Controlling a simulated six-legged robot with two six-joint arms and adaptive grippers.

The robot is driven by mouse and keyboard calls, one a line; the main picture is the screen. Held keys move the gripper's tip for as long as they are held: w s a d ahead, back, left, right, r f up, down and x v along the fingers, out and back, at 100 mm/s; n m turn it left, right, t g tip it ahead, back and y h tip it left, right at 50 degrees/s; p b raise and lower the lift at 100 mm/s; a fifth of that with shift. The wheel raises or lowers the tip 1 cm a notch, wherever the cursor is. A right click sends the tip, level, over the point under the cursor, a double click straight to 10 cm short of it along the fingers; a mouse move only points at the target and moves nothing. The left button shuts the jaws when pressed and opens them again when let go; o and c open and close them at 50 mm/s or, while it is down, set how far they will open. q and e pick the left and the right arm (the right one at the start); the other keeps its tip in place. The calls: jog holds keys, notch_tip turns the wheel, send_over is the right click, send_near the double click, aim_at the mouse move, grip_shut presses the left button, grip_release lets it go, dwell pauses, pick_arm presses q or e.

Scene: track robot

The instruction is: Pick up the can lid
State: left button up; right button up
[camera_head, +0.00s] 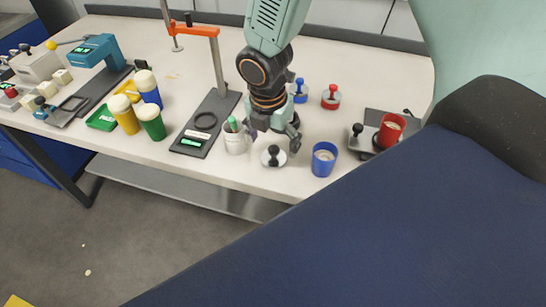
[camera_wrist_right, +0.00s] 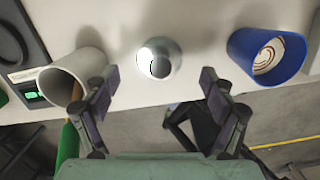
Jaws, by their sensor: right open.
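The can lid (camera_head: 273,156) is a pale round disc with a dark knob, lying near the table's front edge. In the right wrist view a shiny round lid (camera_wrist_right: 158,62) shows just beyond and between the fingertips. My right gripper (camera_head: 273,138) is open and empty above the lid, pointing down. It also shows in the wrist view (camera_wrist_right: 160,82), with its fingers apart on either side. No contact with the lid is visible. My left gripper is not in view.
A white cup (camera_head: 235,138) with markers stands close left of the lid, and a blue can (camera_head: 324,160) close right. Blue-knobbed (camera_head: 299,91) and red-knobbed (camera_head: 331,98) lids lie behind. A red can (camera_head: 390,130) stands farther right. A black stand (camera_head: 207,125) is left.

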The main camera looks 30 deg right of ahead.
aim_at(274, 150)
jog(key=shift+d+f+b, duration=0.2)
jog(key=shift+f+b, duration=0.25)
jog(key=shift+f, duration=1.1)
jog(key=shift+w, duration=0.1)
jog(key=c, duration=1.2)
jog(key=shift+s+a+f, duration=0.1)
jog(key=shift+s, duration=0.15)
grip_shut()
